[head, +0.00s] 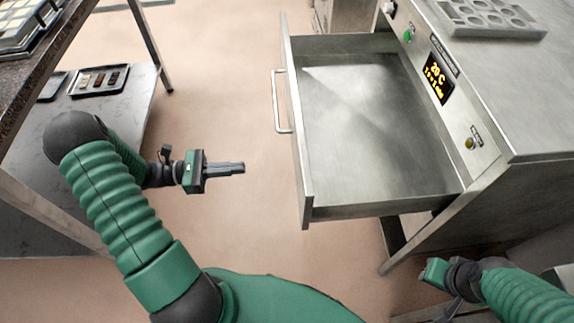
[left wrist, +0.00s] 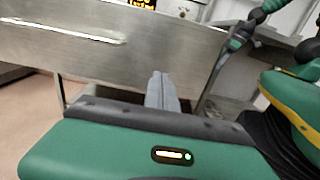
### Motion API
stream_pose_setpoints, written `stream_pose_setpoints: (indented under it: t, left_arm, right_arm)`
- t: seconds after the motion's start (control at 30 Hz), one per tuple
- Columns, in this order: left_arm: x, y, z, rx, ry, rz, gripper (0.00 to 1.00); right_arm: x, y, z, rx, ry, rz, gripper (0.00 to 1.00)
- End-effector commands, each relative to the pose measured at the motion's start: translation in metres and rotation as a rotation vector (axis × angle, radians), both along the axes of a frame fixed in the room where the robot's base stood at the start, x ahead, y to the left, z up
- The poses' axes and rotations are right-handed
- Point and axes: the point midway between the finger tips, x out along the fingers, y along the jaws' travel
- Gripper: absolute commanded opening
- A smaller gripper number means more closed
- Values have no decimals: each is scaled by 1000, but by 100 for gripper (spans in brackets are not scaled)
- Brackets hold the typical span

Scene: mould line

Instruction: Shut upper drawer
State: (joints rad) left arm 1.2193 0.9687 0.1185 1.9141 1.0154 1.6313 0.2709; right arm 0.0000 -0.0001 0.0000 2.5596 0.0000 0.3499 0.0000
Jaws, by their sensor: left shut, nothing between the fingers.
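The upper drawer (head: 375,120) is pulled far out of the steel cabinet (head: 520,90) and is empty inside. Its front panel (head: 294,130) faces left and carries a bar handle (head: 283,101). My left gripper (head: 240,168) is shut and empty, to the left of the drawer front, with a gap between them. In the left wrist view the shut fingers (left wrist: 162,92) point at the drawer front (left wrist: 130,45), with the handle (left wrist: 62,30) at upper left. My right arm shows at the lower right in the head view; its fingertips (head: 432,274) are not clear.
A display (head: 437,76) and buttons sit on the cabinet's control panel. A moulded tray (head: 490,15) lies on its top. At left stands a table with a lower shelf (head: 110,110) holding a dark tray (head: 100,79). The floor between is clear.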

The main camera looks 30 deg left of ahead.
Motion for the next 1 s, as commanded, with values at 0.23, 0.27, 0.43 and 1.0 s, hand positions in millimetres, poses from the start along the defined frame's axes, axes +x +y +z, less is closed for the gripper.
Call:
stream_pose_setpoints:
  t: [0.23, 0.27, 0.43, 1.0]
  left_arm:
    - [27, -37, -3, 0, 4, -8, 0]
    - [30, -43, -3, -1, 4, -9, 0]
    - [51, -74, -4, 2, 4, -9, 0]
    - [77, -112, 0, 2, 4, -6, 0]
  right_arm:
    - [0, 0, -13, 0, 1, 0, 28]
    - [0, 0, -15, 0, 1, 0, 28]
    - [0, 0, -26, 0, 1, 0, 28]
    - [0, 0, -41, 0, 1, 0, 28]
